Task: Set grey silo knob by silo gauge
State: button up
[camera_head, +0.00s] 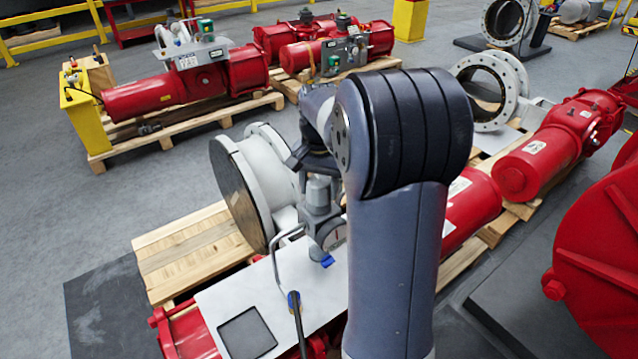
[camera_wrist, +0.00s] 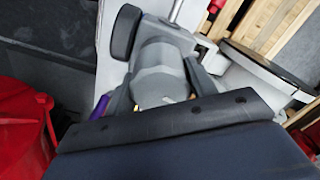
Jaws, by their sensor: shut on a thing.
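The grey silo knob (camera_head: 318,190) stands on top of a grey fitting above the white panel in the head view. In the wrist view the knob (camera_wrist: 160,72) sits between the two fingers of my gripper (camera_wrist: 160,88), which is shut on it. In the head view my gripper (camera_head: 312,165) comes down onto the knob from above, partly hidden by my arm.
The white panel (camera_head: 220,300) with a bent grey pipe lies in front, over a red actuator. A large white flanged valve (camera_head: 240,185) stands close to the left of the knob on a wooden pallet (camera_head: 190,250). Red cylinders (camera_head: 540,165) lie to the right.

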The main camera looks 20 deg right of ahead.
aim_at(319, 180)
jog(key=shift+n, duration=0.5)
jog(key=o, duration=1)
notch_tip(319, 180, up, 11)
jog(key=shift+f, duration=0.1)
notch_tip(319, 180, down, 11)
jog(key=shift+r, duration=0.1)
jog(key=shift+m, duration=0.3)
